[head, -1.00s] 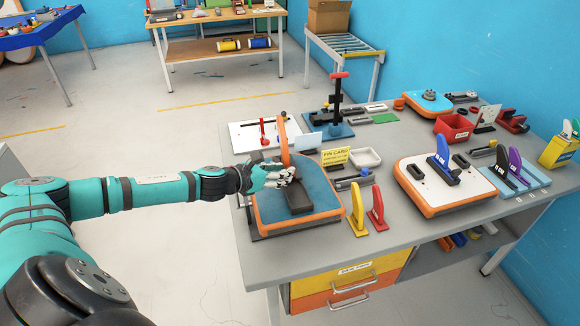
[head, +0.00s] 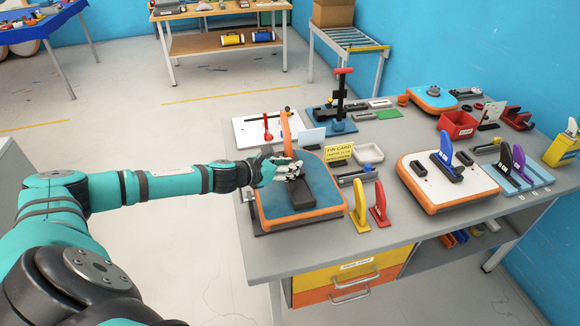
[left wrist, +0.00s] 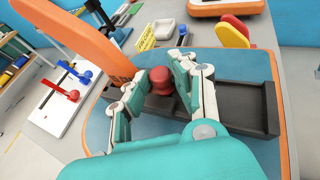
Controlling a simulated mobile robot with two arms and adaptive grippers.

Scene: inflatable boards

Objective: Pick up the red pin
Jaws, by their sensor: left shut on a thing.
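In the head view my left gripper (head: 284,168) is over the blue-topped orange board (head: 268,200), beside the dark block (head: 301,193); the red pin is hidden by the fingers there. I cannot tell whether the pin is raised from the block. My right gripper is not in view.
An orange upright fin (head: 286,134) stands close behind the gripper. A yellow fin (head: 359,208) and a red fin (head: 379,205) stand to the right. Bare tabletop (head: 300,250) is in front.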

